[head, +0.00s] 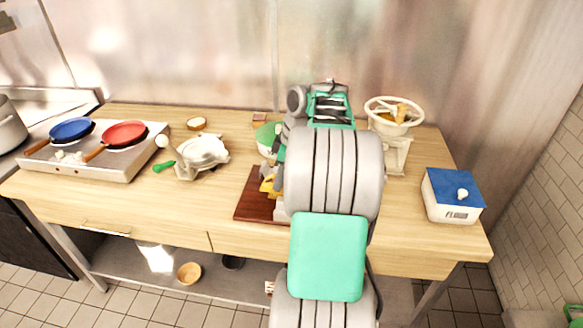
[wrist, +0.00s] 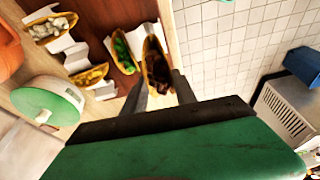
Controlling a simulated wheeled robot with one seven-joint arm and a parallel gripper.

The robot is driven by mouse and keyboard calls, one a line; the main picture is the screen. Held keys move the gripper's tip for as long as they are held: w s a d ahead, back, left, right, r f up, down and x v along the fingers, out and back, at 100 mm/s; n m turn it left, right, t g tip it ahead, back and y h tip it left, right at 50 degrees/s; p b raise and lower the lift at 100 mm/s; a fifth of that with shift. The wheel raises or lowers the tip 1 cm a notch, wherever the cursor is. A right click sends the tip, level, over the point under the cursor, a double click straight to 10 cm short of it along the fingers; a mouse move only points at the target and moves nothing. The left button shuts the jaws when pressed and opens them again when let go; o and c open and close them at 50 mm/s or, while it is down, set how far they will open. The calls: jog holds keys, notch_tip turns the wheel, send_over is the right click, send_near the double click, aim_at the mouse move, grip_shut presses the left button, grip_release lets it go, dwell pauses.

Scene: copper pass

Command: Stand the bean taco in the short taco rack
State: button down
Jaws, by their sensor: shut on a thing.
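The bean taco (wrist: 156,66), a yellow shell with dark filling, is between the fingertips of my gripper (wrist: 163,83) in the wrist view. My gripper is shut on it. A short white rack (wrist: 151,31) lies right at the taco, with a green-filled taco (wrist: 122,50) beside it to the left. The bean taco overlaps the rack's right part; I cannot tell whether it rests in the slot or just above it. In the head view my arm hides my gripper, the bean taco and this rack.
A longer white rack (wrist: 76,57) holds a yellow-filled taco (wrist: 89,77) and a pale-filled taco (wrist: 52,28) on the brown board (wrist: 100,15). A green-and-white round thing (wrist: 48,102) is close at left.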

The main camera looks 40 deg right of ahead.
jog(key=d, duration=0.1)
jog(key=s+d, duration=0.1)
jog(key=shift+s+d+r+n, duration=0.1)
jog(key=shift+s+d+n, duration=0.15)
jog(key=shift+d+n, duration=0.05)
notch_tip(320, 180, down, 10)
jog(key=b, duration=0.8)
jog(key=shift+r, duration=0.2)
jog(key=c, duration=0.9)
grip_release()
jog(key=p+v, duration=0.2)
jog(key=v, duration=0.5)
jog(key=shift+r, duration=0.45)
